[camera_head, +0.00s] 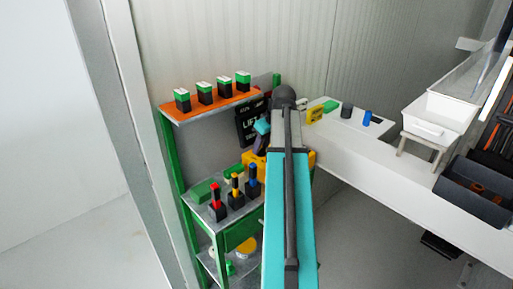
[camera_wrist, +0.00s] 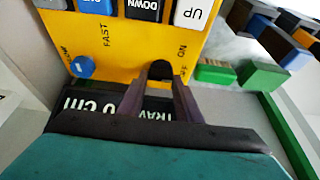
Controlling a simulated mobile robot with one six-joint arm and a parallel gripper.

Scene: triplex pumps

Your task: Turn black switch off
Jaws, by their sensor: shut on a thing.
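The black switch (camera_wrist: 161,69) is a small rounded knob on a yellow panel (camera_wrist: 125,42) in the wrist view. In the head view my arm covers the gripper and the switch. Part of a yellow box (camera_head: 252,161) shows behind the arm there.
A green shelf (camera_head: 237,235) holds red, yellow and blue levers. A white bench (camera_head: 372,155) is at right.

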